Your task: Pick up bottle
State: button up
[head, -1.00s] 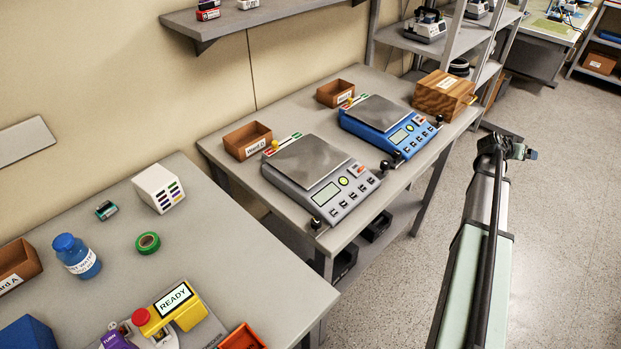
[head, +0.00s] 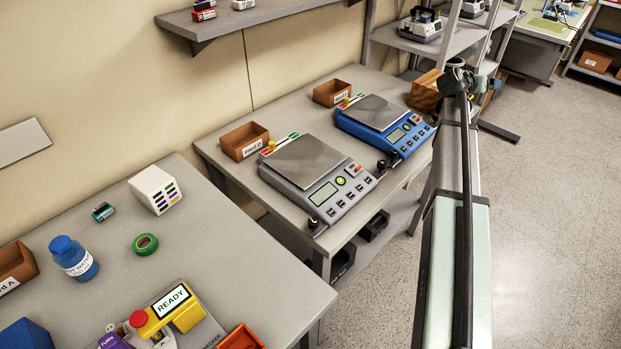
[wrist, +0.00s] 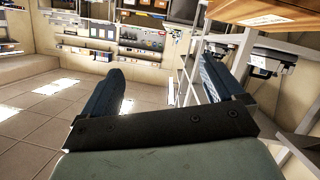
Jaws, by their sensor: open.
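A blue bottle (head: 74,258) with a blue cap and a white label stands upright on the near-left grey table in the head view. My gripper (wrist: 162,66) shows in the wrist view with its two dark blue fingers spread apart and nothing between them. It is far from the bottle; in the head view my arm reaches away on the right, and the fingers cannot be made out there. The bottle is not in the wrist view.
Around the bottle are a green tape roll (head: 146,244), a white box (head: 155,190), a brown bin (head: 17,268) and a yellow device (head: 172,312) reading READY. A wooden box (head: 424,92) is partly behind my arm.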

jog(key=a+n+t+y, duration=0.2)
jog(key=a+n+y, duration=0.4)
jog(key=a, duration=3.9)
jog(key=s+a+n+y, duration=0.15)
jog(key=s+a, duration=0.25)
jog(key=a, duration=0.5)
jog(key=s+a+f+n+g+y, duration=0.15)
jog(key=s+a, duration=0.25)
jog(key=a, duration=0.5)
jog(key=s+a+y, duration=0.3)
jog(key=s+a, duration=0.1)
jog(key=a, duration=0.5)
jog(key=n+g+y, duration=0.5)
jog(key=n+g, duration=0.1)
jog(key=n, duration=0.3)
send_near(68, 249)
jog(key=x, duration=0.9)
jog(key=shift+s+x, duration=0.1)
jog(key=shift+x, duration=1.15)
jog(key=shift+s+x, duration=0.15)
jog(key=shift+x, duration=1.15)
jog(key=shift+a, duration=0.1)
jog(key=c, duration=1.2)
